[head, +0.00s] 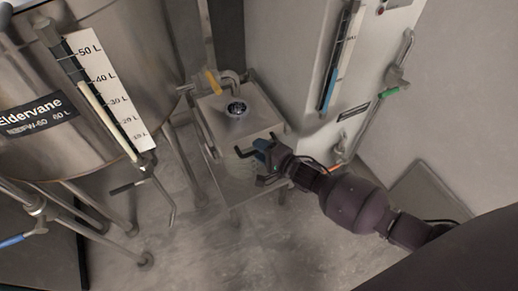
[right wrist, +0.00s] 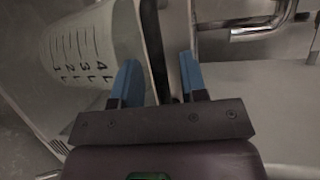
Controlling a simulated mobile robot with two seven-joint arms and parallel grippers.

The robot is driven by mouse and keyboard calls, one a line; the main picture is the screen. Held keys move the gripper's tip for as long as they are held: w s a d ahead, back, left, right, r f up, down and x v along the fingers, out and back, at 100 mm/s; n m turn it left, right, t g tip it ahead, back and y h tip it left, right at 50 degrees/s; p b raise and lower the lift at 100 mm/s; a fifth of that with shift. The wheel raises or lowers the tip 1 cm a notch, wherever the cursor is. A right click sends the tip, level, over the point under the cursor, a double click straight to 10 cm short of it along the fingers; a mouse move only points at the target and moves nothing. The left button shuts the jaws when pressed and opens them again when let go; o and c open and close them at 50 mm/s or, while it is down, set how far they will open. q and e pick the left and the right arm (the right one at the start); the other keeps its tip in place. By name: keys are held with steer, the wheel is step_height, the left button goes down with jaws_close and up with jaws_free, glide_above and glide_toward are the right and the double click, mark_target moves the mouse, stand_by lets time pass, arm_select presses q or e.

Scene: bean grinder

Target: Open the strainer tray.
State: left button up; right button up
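The strainer unit is a metal box on a stand (head: 262,118) with a round drain opening (head: 237,108) in its top, at the middle of the head view. My right gripper (head: 257,152) is at the box's near right side, just below its top. In the right wrist view its two blue fingers (right wrist: 160,82) stand apart, on either side of a dark upright edge. I cannot tell whether they touch this edge, or which part is the tray or its handle. My left gripper is not in view.
A large steel tank (head: 120,45) with a litre scale stands at the left, its legs and pipes close to the stand. A yellow-handled valve (head: 213,82) is above the box. A white cabinet (head: 290,50) stands behind. A translucent litre-marked container (right wrist: 85,50) is left of the fingers.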

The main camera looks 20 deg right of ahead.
steer(key=shift+w, duration=0.2)
steer(key=c, duration=0.7)
jaws_close()
